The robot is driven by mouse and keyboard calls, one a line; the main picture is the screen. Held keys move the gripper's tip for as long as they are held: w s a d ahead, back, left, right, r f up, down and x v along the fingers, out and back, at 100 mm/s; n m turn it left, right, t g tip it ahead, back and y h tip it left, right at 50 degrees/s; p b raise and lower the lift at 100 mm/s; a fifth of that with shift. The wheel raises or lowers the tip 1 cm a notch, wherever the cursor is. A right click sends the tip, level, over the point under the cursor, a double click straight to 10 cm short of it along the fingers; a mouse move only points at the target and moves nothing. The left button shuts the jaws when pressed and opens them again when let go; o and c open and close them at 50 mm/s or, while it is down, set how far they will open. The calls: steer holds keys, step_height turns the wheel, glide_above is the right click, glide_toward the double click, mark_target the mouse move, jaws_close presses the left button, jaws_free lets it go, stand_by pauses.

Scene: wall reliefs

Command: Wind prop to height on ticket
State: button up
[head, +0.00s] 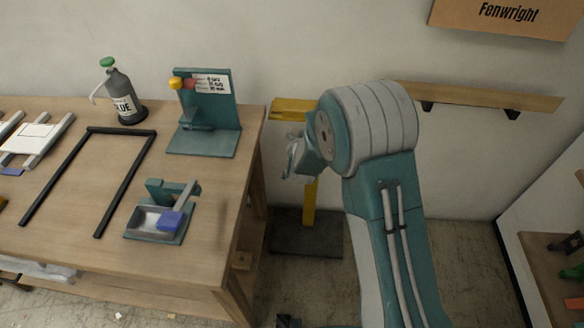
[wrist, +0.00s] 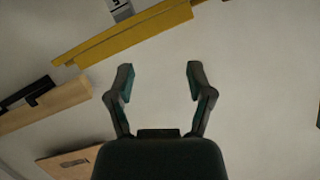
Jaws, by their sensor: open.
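The yellow prop (head: 296,110) stands on the floor right of the table, with a flat top bar, an upright post and a dark base plate (head: 303,238). My arm hides part of it. In the wrist view a yellow bar (wrist: 125,35) runs slanted across the upper left, beyond my fingertips. My gripper (wrist: 160,80) is open and empty, apart from the bar. In the head view my gripper (head: 296,160) is near the prop's post, partly hidden.
The wooden table (head: 80,262) holds a glue bottle (head: 122,95), a black frame (head: 90,130), and a teal tray device with a blue block (head: 170,221). A wooden wall shelf (head: 480,96) runs behind my arm. Floor right of my arm looks clear.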

steer(key=s+a+f+t+h, duration=0.1)
steer(key=s+f+t, duration=0.15)
steer(key=f, duration=0.75)
steer(key=s+a+f+t+h, duration=0.1)
steer(key=s+a+f+t, duration=0.15)
steer(key=f, duration=0.85)
steer(key=shift+m+g, duration=0.3)
steer(key=shift+g, duration=0.1)
steer(key=w, duration=0.3)
steer(key=w+d, duration=0.1)
steer(key=w, duration=0.6)
steer(key=shift+w+d+r, duration=0.15)
steer(key=shift+d, duration=0.05)
jaws_close()
